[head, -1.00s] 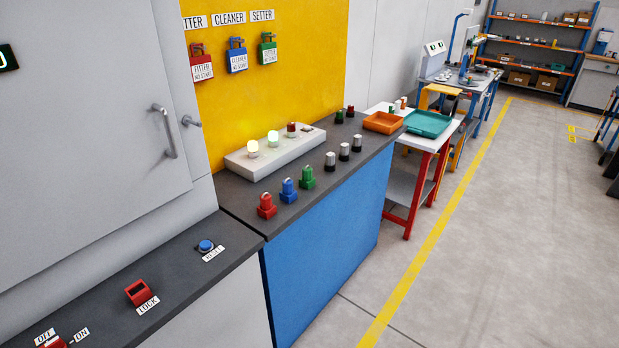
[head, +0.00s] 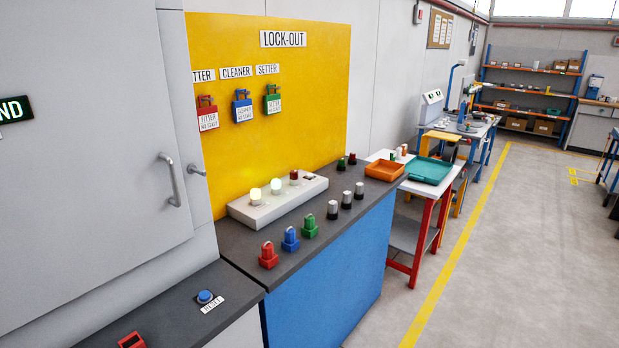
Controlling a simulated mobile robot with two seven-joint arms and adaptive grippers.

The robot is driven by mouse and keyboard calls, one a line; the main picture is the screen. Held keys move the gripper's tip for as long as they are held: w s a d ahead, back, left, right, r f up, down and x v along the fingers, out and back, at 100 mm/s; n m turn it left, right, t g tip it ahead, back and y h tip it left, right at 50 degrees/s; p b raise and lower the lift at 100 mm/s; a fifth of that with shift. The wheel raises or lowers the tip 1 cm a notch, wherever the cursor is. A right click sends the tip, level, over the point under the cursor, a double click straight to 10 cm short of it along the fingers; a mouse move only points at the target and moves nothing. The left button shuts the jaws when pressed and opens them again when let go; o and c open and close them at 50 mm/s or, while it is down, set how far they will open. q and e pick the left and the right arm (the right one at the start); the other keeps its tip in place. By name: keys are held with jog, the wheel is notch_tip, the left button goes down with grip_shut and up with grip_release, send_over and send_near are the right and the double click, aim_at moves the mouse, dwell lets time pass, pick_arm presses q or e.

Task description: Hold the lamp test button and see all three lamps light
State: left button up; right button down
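A long white lamp box (head: 268,208) sits on the dark bench top below the yellow board. Three lamps stand on it in a row. The left lamp (head: 255,196) and the middle lamp (head: 276,186) glow pale yellow. The right lamp (head: 294,178) has a dark red cap and does not look lit. A small dark part (head: 309,177) lies at the box's right end; it is too small to tell whether it is the lamp test button. Neither gripper shows in the head view.
Red, blue and green padlocks (head: 289,239) and several capped lamp pieces (head: 346,200) stand in front of the box. A blue reset button (head: 205,296) is on the nearer counter. An orange tray (head: 385,171) is farther right. The floor right of the bench is clear.

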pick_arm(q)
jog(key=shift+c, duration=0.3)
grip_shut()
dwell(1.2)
